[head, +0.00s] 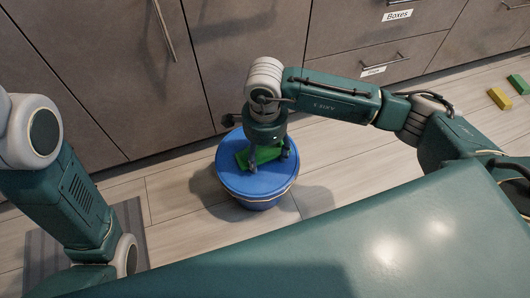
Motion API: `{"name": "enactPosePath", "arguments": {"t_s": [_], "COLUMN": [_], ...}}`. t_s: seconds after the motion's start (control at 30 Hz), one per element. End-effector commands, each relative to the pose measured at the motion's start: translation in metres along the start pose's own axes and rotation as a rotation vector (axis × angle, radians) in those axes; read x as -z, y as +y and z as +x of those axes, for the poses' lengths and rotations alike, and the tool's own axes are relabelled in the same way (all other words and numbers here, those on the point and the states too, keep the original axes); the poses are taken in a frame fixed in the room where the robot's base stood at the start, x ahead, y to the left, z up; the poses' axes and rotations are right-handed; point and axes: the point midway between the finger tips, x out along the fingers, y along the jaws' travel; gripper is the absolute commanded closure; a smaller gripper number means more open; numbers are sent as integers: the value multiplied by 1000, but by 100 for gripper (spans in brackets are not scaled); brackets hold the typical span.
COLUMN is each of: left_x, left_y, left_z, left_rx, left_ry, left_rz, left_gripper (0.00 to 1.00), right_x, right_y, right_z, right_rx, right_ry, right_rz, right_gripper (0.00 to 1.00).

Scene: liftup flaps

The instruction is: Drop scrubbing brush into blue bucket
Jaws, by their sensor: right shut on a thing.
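The blue bucket (225,174) stands on the floor in the middle of the head view, in front of the cabinets. My right gripper (264,160) points down over the bucket's top. It is shut on a green scrubbing brush (243,158), which shows between and beside the fingers, within the bucket's outline. The gripper hides part of the brush, and I cannot tell how far above or inside the bucket it is. My left arm shows at the left edge, but its gripper is out of view.
Grey-brown cabinets (110,75) with handles and labelled drawers stand behind the bucket. A yellow block (499,98) and a green block (519,84) lie on the floor at the right. A grey mat (133,218) lies at lower left. Wood floor around the bucket is clear.

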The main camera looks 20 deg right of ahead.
Motion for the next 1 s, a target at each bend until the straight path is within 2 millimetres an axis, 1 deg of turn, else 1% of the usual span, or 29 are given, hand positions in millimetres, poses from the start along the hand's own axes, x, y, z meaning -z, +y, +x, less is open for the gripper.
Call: {"name": "enactPosePath", "arguments": {"t_s": [0.1,0.13,0.23,0.53,0.63,0.77,1.0], "left_x": [0,0,0,0,-1,-1,0], "left_y": [0,0,0,0,0,0,0], "left_z": [0,0,0,0,0,0,0], "left_rx": [0,0,0,1,1,0,0], "left_ry": [0,0,0,-2,-3,-2,-1], "left_rz": [0,0,0,0,0,0,0], "left_gripper": [66,66,66,66,66,66,66], "right_x": [0,0,0,0,0,0,0], "right_y": [0,0,0,0,-1,-2,-2], "right_z": [-1,-1,-1,-1,-7,-26,-78], "right_rx": [1,1,0,0,2,5,6], "right_ry": [0,0,0,0,1,-1,-1], "right_rz": [0,0,0,0,0,0,-1], "right_gripper": [66,35,15,15,15,15,15]}}
